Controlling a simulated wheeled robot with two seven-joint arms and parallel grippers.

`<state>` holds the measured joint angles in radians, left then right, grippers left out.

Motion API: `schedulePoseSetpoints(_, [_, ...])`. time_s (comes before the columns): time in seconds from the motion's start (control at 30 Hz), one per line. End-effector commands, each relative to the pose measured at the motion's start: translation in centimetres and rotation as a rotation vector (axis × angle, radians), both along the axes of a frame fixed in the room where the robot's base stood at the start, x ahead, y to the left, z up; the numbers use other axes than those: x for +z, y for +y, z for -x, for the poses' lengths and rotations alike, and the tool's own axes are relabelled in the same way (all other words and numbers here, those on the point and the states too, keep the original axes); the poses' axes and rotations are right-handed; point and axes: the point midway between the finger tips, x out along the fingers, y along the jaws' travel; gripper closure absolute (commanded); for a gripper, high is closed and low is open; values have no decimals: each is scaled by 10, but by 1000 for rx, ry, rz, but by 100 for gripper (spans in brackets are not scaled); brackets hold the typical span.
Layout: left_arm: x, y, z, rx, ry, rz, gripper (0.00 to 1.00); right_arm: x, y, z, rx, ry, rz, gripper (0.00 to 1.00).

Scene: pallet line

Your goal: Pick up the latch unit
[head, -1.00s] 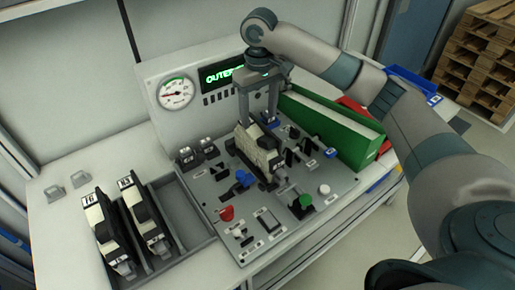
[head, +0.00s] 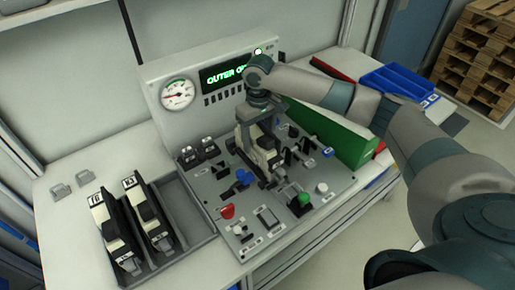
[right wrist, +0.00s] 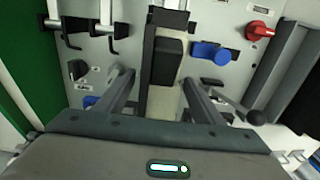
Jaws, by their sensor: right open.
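A beige and black latch-like unit (head: 264,158) sits on the grey control panel (head: 205,186), below the gauge and display. My right gripper (head: 257,138) is open above it, fingers pointing down. In the right wrist view the unit (right wrist: 166,62) lies between the open fingers (right wrist: 160,80), with a visible gap on each side. The gripper hides part of the unit in the head view. Two similar beige and black units, left (head: 106,232) and right (head: 147,215), stand in a grey tray at the left. My left gripper is not in view.
Around the unit are a blue handle (head: 243,177), a red knob (head: 227,211), a green knob (head: 305,198) and several black levers. A green box (head: 335,138) stands close on the right. A pressure gauge (head: 177,94) and green-lettered display (head: 224,72) are behind.

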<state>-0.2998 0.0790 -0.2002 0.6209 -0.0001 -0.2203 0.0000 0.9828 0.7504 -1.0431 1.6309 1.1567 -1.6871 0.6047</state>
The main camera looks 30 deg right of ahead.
Motion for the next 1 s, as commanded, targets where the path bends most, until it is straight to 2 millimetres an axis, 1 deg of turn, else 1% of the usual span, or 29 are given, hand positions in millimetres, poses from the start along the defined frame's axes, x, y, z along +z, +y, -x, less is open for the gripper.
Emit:
schedulePoseSetpoints(0.17, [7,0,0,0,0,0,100,-5,0,0,0,3,0,38])
schedulePoseSetpoints(0.37, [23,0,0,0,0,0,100,-26,1,0,0,4,2,38])
schedulePoseSetpoints(0.5, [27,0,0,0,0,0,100,-44,0,0,-1,4,2,38])
schedulePoseSetpoints(0.57, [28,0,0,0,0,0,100,-48,0,0,0,2,1,38])
schedulePoseSetpoints(0.7, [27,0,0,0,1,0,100,-52,0,-1,0,-1,1,38])
schedulePoseSetpoints(1.0, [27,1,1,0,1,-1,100,-52,0,-1,1,0,1,38])
